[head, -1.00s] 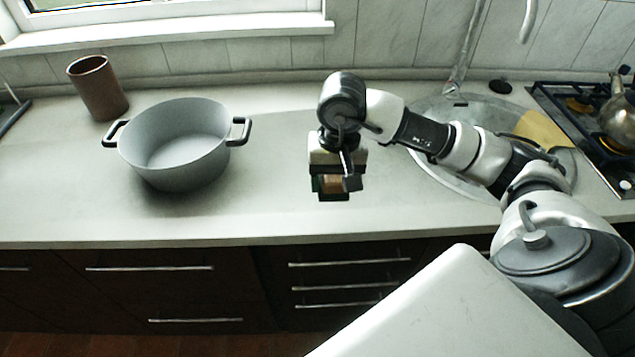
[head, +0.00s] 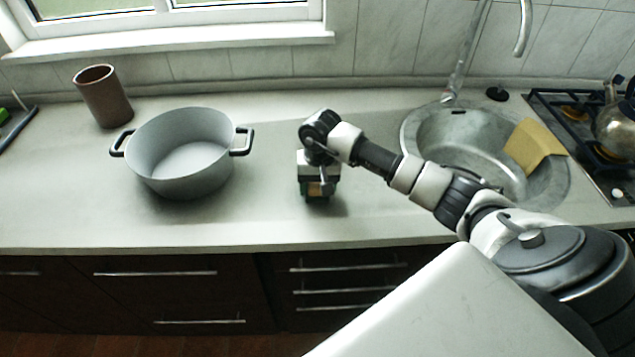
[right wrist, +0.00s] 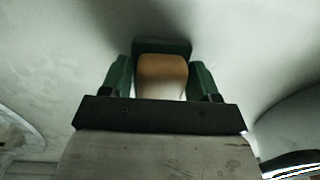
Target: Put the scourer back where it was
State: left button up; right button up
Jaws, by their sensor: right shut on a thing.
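My right gripper (head: 317,190) is shut on a small tan block with dark green around it, which I take to be the scourer (right wrist: 163,75). In the right wrist view the tan piece sits between the two green fingers (right wrist: 160,82), with a dark green edge behind it. The gripper points down over the counter, right of the grey pot. It is low, close to the counter top; I cannot tell whether the scourer touches it. My left gripper is not in view.
The grey two-handled pot (head: 182,153) stands left of my gripper, a brown cup (head: 103,97) behind it. A tray (head: 18,128) with a green item is at the far left. The sink (head: 440,130) with a yellow cloth (head: 532,146) and the stove (head: 590,150) are right. Counter around my gripper is clear.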

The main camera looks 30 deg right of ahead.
jog(key=shift+f, duration=0.1)
jog(key=shift+f, duration=0.1)
jog(key=o, duration=0.8)
jog(key=shift+o, duration=0.2)
jog(key=shift+w+r, duration=0.1)
jog(key=shift+r, duration=0.4)
jog(key=r+b, duration=0.1)
jog(key=r, duration=0.5)
jog(key=r+b, duration=0.1)
jog(key=r, duration=0.2)
jog(key=shift+d+r+b, duration=0.3)
jog(key=shift+r+b, duration=0.05)
jog(key=shift+r, duration=0.8)
